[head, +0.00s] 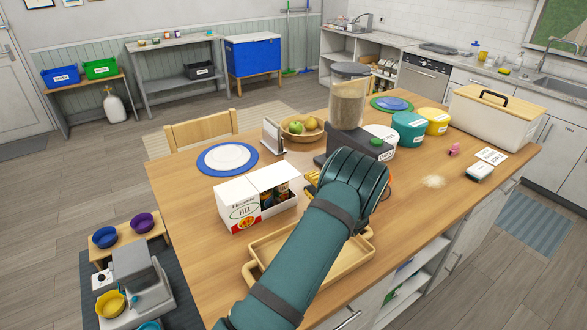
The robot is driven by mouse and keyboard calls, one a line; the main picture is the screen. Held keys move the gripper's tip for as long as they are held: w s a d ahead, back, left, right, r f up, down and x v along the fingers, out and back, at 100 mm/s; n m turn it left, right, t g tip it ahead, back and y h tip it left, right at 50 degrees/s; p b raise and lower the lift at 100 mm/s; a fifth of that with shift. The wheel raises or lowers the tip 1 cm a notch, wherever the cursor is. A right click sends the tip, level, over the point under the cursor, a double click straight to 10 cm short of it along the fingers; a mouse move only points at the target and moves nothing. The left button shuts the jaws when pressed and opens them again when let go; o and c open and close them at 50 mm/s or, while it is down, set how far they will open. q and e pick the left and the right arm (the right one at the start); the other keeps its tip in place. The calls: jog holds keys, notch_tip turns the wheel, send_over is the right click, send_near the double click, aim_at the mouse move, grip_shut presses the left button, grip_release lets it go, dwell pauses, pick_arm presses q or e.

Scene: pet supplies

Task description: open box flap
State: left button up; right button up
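A white box (240,210) with a printed "FIZZ" label and a red and yellow picture stands on the wooden table, left of my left arm. A white panel covers the left part of its top. Its right part is open and shows several dark bottles or cans (283,192) inside. A white panel stands up along the back of that part. My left gripper (312,182) is just right of the box, mostly hidden behind my teal wrist. Its fingertips and any contact with the box cannot be made out. My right gripper is not in view.
A wooden tray (252,273) lies partly under my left arm. A feeder with a clear hopper (347,100) stands behind my wrist. A fruit bowl (303,135), a blue-rimmed plate (227,169) and a napkin holder (272,137) are behind the box. Table left of the box is clear.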

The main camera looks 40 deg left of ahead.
aim_at(294, 169)
pick_arm(q)
jog(key=x, duration=0.9)
jog(key=shift+a+f, duration=0.1)
jog(key=shift+a, duration=0.15)
grip_shut()
